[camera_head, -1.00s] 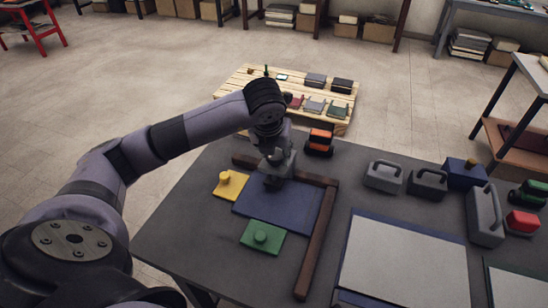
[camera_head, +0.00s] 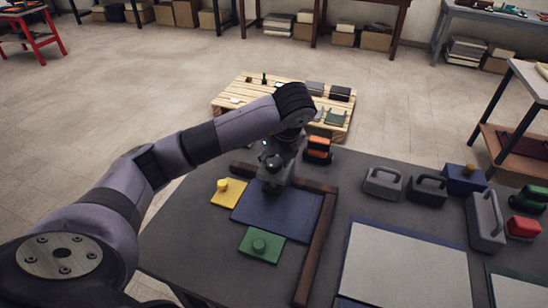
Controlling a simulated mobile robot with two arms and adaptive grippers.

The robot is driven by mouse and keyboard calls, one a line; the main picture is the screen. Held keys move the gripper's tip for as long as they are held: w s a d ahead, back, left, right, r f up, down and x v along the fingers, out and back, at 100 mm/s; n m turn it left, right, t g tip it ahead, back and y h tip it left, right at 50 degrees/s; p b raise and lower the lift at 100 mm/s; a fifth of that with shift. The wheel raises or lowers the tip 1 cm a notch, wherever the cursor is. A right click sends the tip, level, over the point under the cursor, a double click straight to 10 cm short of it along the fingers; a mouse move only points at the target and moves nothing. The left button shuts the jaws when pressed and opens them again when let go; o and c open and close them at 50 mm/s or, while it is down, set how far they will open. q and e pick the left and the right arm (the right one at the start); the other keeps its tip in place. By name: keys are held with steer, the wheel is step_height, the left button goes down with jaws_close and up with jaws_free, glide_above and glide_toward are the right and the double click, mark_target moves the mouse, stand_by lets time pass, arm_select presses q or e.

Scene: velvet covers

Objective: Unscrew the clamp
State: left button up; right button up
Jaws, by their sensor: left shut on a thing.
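My left gripper (camera_head: 271,187) reaches down at the back edge of a dark blue board (camera_head: 285,218), by the brown wooden L-shaped fence (camera_head: 318,243). It is shut on a small part there, which appears to be the clamp. The fingers and wrist hide most of that part, so its shape and thread cannot be made out. A yellow plate with a knob (camera_head: 228,191) lies left of the blue board, and a green plate with a knob (camera_head: 261,246) lies in front of it. My right gripper is not in view.
An orange and black object (camera_head: 319,149) stands behind the fence. Grey handled weights (camera_head: 382,183) and a blue block (camera_head: 463,178) stand at the right. A large pale sheet (camera_head: 405,265) lies right of the fence. A wooden pallet (camera_head: 232,101) stands beyond the table.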

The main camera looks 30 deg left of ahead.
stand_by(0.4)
arm_select(q)
steer(key=o, duration=1.1)
steer(key=shift+o, duration=0.2)
steer(key=v, duration=1.2)
steer(key=shift+a+r, duration=0.1)
steer(key=shift+r, duration=0.05)
